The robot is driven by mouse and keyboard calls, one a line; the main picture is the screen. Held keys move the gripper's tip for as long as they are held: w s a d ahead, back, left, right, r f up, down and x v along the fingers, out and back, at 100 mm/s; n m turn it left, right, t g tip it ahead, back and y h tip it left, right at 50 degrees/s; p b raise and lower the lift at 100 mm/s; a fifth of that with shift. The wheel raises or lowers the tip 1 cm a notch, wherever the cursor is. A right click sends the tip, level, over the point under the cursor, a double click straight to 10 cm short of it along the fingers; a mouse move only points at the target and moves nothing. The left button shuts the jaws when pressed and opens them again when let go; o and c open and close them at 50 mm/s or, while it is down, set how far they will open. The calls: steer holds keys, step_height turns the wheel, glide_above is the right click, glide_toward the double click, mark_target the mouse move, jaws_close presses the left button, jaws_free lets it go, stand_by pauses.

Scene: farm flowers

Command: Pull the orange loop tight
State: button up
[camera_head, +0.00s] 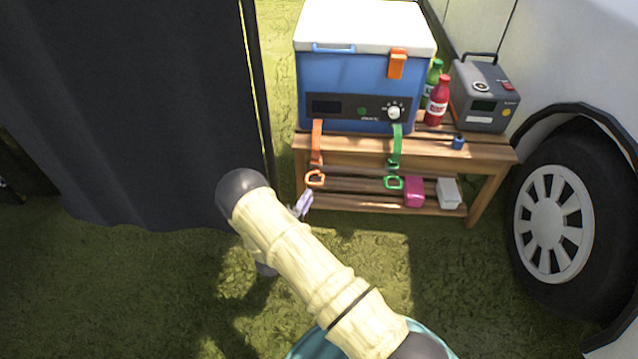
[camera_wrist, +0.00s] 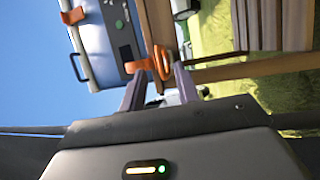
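The orange loop (camera_head: 315,179) hangs at the lower end of an orange strap (camera_head: 317,140) on the front left of the blue cooler (camera_head: 345,85). My gripper (camera_head: 304,204) is just below the loop in the head view, mostly hidden behind my arm. In the wrist view the picture is turned sideways, and my gripper (camera_wrist: 160,72) has its two purple-grey fingers apart. The orange loop (camera_wrist: 160,62) shows at the fingertips, between them or just beyond; I cannot tell which. No grip on it is visible.
The cooler stands on a wooden bench (camera_head: 450,152). A green strap with a green loop (camera_head: 393,182) hangs to the right. Bottles (camera_head: 437,100), a grey power box (camera_head: 485,93) and a wheel (camera_head: 555,220) are further right. A dark curtain (camera_head: 130,110) hangs at left.

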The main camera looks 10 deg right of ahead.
steer(key=b+x, duration=0.3)
steer(key=x, duration=0.5)
steer(key=shift+w+d, duration=0.15)
steer(key=shift+w, duration=0.05)
